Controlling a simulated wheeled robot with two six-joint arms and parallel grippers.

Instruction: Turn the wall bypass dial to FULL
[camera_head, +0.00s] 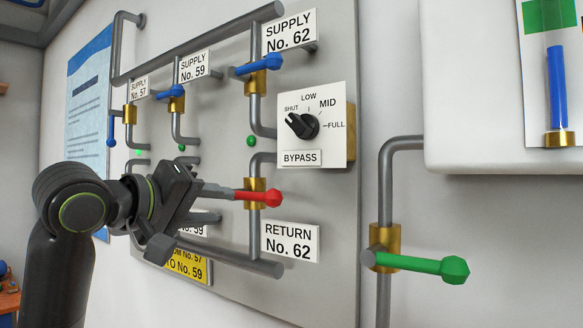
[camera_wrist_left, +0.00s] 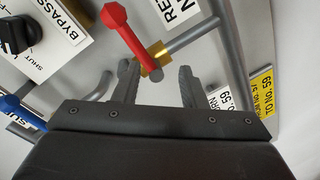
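The bypass dial is a black knob (camera_head: 302,125) on a white panel marked SHUT, LOW, MID and FULL, with a BYPASS label below. Its pointer is turned to the upper left, towards SHUT. The knob also shows at the upper left edge of the left wrist view (camera_wrist_left: 18,35). My left gripper (camera_head: 188,215) is below and left of the dial, apart from it. In the left wrist view its two fingers (camera_wrist_left: 158,85) are spread with nothing held between them. My right gripper is not in view.
A red-handled valve (camera_head: 265,197) sits just below the dial, close to my left gripper. Blue-handled supply valves (camera_head: 262,64) and pipes are above and left. A green-handled valve (camera_head: 420,264) is at lower right. A white box (camera_head: 470,110) stands to the right.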

